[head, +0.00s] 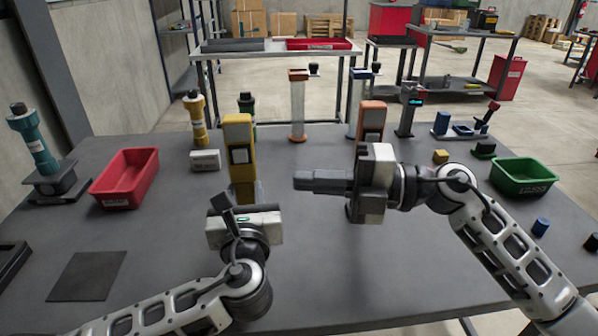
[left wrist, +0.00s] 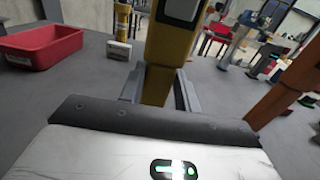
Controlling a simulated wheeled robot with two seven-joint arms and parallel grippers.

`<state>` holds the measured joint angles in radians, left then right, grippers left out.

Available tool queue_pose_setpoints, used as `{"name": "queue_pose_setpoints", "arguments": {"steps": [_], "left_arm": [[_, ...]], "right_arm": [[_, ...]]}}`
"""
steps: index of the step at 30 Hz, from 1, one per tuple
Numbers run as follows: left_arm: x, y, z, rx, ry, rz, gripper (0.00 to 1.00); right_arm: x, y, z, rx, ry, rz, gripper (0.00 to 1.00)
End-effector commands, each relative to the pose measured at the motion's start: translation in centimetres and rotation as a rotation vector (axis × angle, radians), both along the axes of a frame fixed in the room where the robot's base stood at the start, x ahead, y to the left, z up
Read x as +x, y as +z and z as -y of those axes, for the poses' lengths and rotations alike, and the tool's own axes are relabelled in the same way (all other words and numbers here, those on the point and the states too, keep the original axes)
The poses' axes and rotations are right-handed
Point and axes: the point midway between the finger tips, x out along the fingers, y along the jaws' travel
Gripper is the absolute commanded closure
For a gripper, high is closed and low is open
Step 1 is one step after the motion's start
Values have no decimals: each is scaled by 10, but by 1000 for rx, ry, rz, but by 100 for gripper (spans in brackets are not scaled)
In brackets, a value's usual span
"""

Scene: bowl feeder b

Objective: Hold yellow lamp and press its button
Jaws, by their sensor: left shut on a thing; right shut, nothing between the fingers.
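The yellow lamp (head: 239,135) stands upright near the middle of the table, with a pale square button panel (head: 240,155) on its front. It also shows in the left wrist view (left wrist: 168,50), its top cut off by the frame. My left gripper (head: 243,195) is shut on the lower part of the lamp; in the left wrist view its fingers (left wrist: 158,92) sit on both sides of the post. My right gripper (head: 297,180) is shut and empty, right of the lamp, its fingertips pointing left towards it and apart from it.
An orange lamp (head: 370,114) stands behind my right gripper. A red bin (head: 126,176) is at the left and a green bin (head: 522,180) at the right. A small white box (head: 206,160) lies left of the lamp. The front middle of the table is clear.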

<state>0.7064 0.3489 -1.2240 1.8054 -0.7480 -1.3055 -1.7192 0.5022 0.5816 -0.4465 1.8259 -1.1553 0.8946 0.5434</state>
Motion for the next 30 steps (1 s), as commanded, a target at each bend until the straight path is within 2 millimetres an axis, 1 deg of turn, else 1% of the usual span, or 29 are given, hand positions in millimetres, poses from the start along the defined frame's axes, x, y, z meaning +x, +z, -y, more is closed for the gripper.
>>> {"name": "queue_pose_setpoints", "arguments": {"steps": [1, 9, 11, 12, 15, 19, 24, 30], "left_arm": [[-1, -4, 0, 3, 0, -9, 100], [-1, -4, 0, 3, 0, -9, 100], [-1, -4, 0, 3, 0, -9, 100], [-1, -4, 0, 3, 0, -9, 100], [-1, -4, 0, 3, 0, -9, 100], [-1, -4, 0, 3, 0, -9, 100], [-1, -4, 0, 3, 0, -9, 100], [-1, -4, 0, 3, 0, -9, 100]], "right_arm": [[1, 1, -10, 3, 4, 4, 100], [13, 1, -68, 4, 3, 3, 100], [15, 2, -80, 4, 3, 2, 100], [19, 2, -84, 4, -1, 2, 100], [37, 1, -82, 2, -3, 0, 100], [49, 1, -82, 2, -2, 1, 100], [55, 0, -82, 2, -1, 1, 100], [56, 0, -82, 1, -1, 1, 100]]}}
